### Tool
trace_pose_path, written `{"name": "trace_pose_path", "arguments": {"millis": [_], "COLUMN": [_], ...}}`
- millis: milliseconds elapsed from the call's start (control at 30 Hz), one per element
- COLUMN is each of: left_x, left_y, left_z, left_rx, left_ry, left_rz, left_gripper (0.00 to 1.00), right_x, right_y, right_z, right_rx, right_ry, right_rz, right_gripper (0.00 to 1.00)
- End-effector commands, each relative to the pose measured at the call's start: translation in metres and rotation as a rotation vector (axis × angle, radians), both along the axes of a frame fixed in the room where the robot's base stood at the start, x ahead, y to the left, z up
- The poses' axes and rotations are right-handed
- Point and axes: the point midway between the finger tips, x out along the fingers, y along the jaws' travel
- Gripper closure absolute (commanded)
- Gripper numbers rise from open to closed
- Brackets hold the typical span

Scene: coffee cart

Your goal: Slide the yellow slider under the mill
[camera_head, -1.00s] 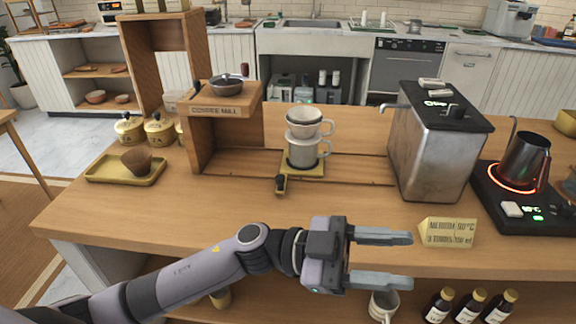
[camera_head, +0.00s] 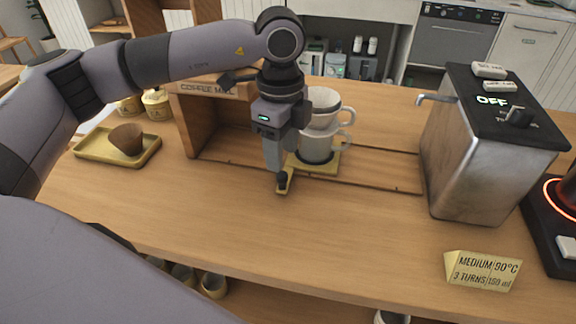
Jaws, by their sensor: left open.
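The yellow slider (camera_head: 326,169) lies on the wooden rail to the right of the mill. A white cup with a dripper on top (camera_head: 320,139) stands upright on the slider. The wooden coffee mill (camera_head: 192,135) is at the left end of the rail, partly hidden by my left arm. My left gripper (camera_head: 279,175) points down at the knob, its fingers open around or right beside it; contact is unclear. My right gripper is not in view.
A yellow tray with a brown cup (camera_head: 127,139) sits left of the mill. A metal boiler (camera_head: 455,160) reading OFF stands right of the rail. A yellow sign (camera_head: 482,270) is at the front right. The front middle counter is clear.

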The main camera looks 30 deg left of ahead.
Motion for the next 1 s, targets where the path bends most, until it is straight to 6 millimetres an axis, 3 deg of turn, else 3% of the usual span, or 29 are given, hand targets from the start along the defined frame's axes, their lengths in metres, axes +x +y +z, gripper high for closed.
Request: {"name": "trace_pose_path", "arguments": {"millis": [500,833,867,1000], "left_x": [0.0,0.0,0.0,0.0], "left_y": [0.002,0.002,0.002,0.001], "left_z": [-0.064,-0.069,-0.069,-0.069], "left_rx": [0.008,0.006,0.006,0.006], "left_ry": [0.0,-0.002,-0.002,-0.001], "left_rz": [0.007,0.006,0.006,0.006], "left_gripper": [0.52,0.52,0.58,1.0], "right_x": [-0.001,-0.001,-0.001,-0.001], "right_y": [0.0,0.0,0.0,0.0], "right_z": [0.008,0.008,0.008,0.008], "right_rx": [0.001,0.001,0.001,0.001], "right_ry": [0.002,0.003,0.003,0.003], "right_rz": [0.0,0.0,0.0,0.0], "right_gripper": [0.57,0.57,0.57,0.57]}}
